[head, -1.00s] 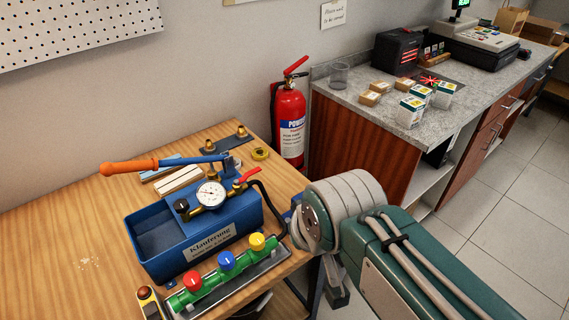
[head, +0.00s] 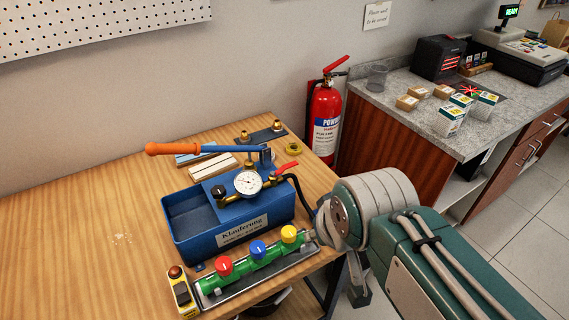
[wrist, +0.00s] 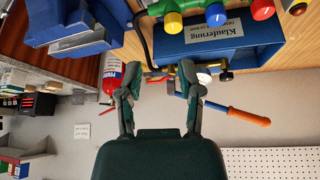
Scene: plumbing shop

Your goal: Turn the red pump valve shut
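The blue test pump (head: 228,216) stands on the wooden bench, with a round gauge (head: 248,183), a black knob (head: 218,191) and an orange-ended pump handle (head: 172,149). Its red valve lever (head: 287,167) sits right of the gauge, tilted up to the right. In the wrist view, which is upside down, my gripper (wrist: 157,88) is open and empty, fingers spread. The pump's gauge (wrist: 204,78) shows beside the right finger, partly covered. In the head view my gripper is hidden behind my arm.
A green manifold (head: 255,266) with red, blue and yellow knobs lies in front of the pump. A yellow control box (head: 183,294) is at its left end. A fire extinguisher (head: 324,120) stands behind the bench, near a stone-topped counter (head: 400,120). The bench's left side is mostly clear.

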